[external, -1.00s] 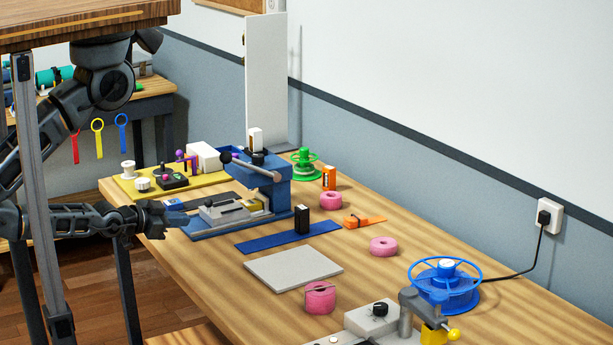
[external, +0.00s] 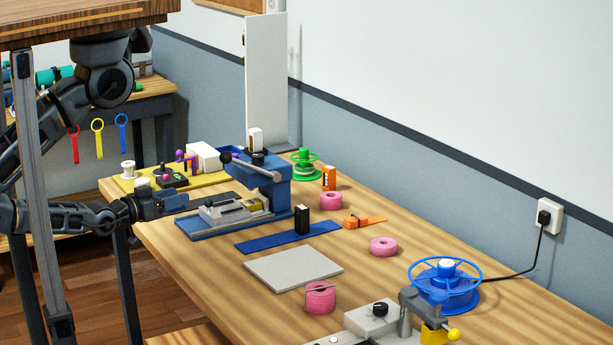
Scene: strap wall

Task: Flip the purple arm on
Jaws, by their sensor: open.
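The purple arm (external: 181,155) is a small purple piece near the back left of the table, on a yellow board (external: 211,178). It stands beside a white box, and its exact pose is too small to tell. My gripper (external: 182,198) is at the table's left edge, in front of the yellow board and left of the blue press. It is open, with nothing visible between its fingers. It is apart from the purple arm, on the near side of it.
A white box (external: 206,157) stands behind.

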